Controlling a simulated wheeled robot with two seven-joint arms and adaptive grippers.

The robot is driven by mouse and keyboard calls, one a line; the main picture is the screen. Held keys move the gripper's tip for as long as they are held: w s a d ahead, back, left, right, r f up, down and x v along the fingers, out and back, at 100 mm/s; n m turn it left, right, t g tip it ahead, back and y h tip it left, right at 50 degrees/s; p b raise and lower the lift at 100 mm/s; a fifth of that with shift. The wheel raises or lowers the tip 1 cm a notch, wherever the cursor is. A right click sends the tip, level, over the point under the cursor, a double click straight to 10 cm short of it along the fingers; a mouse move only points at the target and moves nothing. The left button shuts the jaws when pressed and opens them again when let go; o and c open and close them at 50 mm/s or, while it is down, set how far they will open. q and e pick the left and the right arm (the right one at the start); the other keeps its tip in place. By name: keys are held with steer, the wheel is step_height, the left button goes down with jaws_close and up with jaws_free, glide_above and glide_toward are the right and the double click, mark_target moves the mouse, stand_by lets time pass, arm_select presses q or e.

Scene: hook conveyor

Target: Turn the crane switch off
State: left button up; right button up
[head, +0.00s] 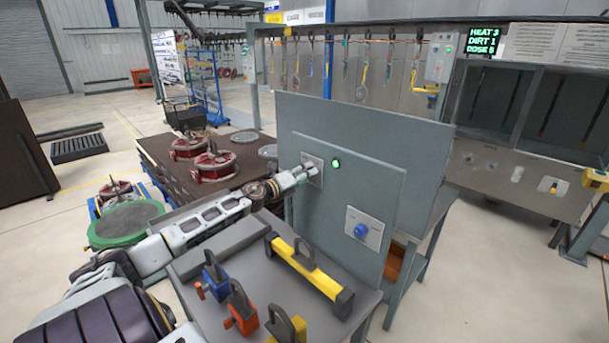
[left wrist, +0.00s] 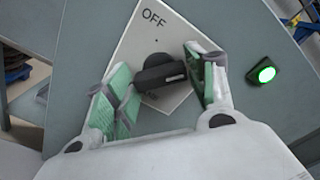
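The crane switch is a black rotary knob (left wrist: 160,75) on a pale square plate (left wrist: 178,30) in the left wrist view. The word OFF shows at the plate's upper left. The knob lies nearly crosswise in the picture, with a pale mark near its right end. My left gripper (left wrist: 163,87) has its green-padded fingers apart, one on either side of the knob; I cannot tell whether they touch it. In the head view my left gripper (head: 306,172) is at the switch plate (head: 313,166) and hides the knob. My right gripper is not in view.
A lit green lamp (head: 336,163) sits right of the switch on the grey panel (head: 345,210). A blue knob (head: 361,231) is lower right.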

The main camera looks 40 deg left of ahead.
arm_select(q)
steer(key=c, duration=0.5)
steer(key=n+p, duration=0.7)
steer(key=n, duration=0.9)
steer(key=shift+p, duration=0.3)
stand_by(0.4)
